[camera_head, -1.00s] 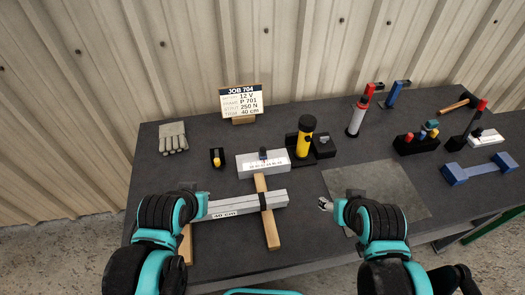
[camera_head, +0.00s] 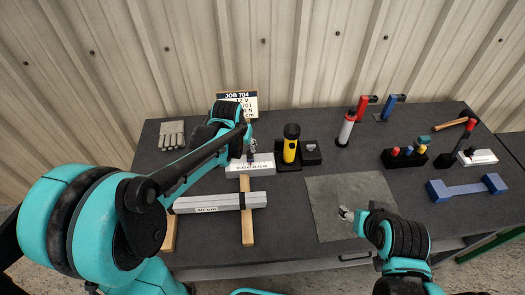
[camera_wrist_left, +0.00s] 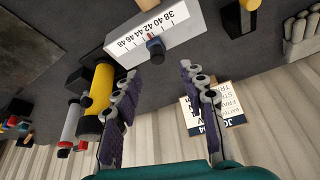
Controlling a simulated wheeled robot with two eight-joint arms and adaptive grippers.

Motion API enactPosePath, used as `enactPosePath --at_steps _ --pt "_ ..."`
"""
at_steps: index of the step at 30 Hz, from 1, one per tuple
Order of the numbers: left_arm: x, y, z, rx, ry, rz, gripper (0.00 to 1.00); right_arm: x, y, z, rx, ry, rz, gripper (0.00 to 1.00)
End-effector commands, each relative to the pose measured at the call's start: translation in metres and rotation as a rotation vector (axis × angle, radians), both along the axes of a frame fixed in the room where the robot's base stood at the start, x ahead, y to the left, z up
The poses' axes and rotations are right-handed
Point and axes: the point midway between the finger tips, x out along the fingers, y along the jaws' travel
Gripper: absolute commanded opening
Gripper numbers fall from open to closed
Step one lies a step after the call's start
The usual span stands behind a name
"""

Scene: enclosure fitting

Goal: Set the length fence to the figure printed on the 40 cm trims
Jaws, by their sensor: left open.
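The length fence (camera_head: 262,170) is a white block at the middle of the bench with a printed scale and a dark blue knob; in the left wrist view the block (camera_wrist_left: 178,28) shows figures from 38 to 48. The knob (camera_wrist_left: 155,48) stands near the middle of the scale; its exact figure is unclear. The grey trims (camera_head: 225,203), labelled 40 cm, lie across wooden bearers. My left gripper (camera_wrist_left: 161,72) is open and empty, its fingers pointing at the knob, apart from it. My right gripper (camera_head: 347,214) is over the grey mat, its jaws too small to judge.
A yellow torch (camera_head: 291,144) in a black stand is close right of the fence. Gloves (camera_head: 172,134) lie at left. The job card (camera_head: 240,98) behind is partly covered by my left arm. The grey mat (camera_head: 335,190) is clear.

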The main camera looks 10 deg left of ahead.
Motion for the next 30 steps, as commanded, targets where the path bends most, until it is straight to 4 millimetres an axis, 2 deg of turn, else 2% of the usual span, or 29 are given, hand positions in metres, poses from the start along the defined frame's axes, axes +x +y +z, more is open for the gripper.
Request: enactPosePath --at_steps 3,8,15,19,24,30 --pt "0.011 0.0 -0.008 0.0 0.013 -0.001 0.42 0.0 0.0 0.003 0.0 0.0 0.0 0.58" --pt "0.018 0.0 -0.023 0.0 0.016 -0.002 0.42 0.0 0.0 -0.002 0.0 0.0 0.0 0.58" --pt "0.033 -0.001 -0.061 0.0 0.015 -0.002 0.42 0.0 0.0 -0.014 0.0 0.0 0.0 0.58" --pt "0.039 -0.001 -0.075 0.0 0.015 -0.002 0.42 0.0 0.0 -0.018 0.0 0.0 0.0 0.58" --pt "0.043 -0.001 -0.082 0.0 0.015 -0.002 0.42 0.0 0.0 -0.02 0.0 0.0 0.0 0.58" --pt "0.043 -0.001 -0.082 0.0 0.015 -0.002 0.42 0.0 0.0 -0.019 0.0 0.0 0.0 0.58"
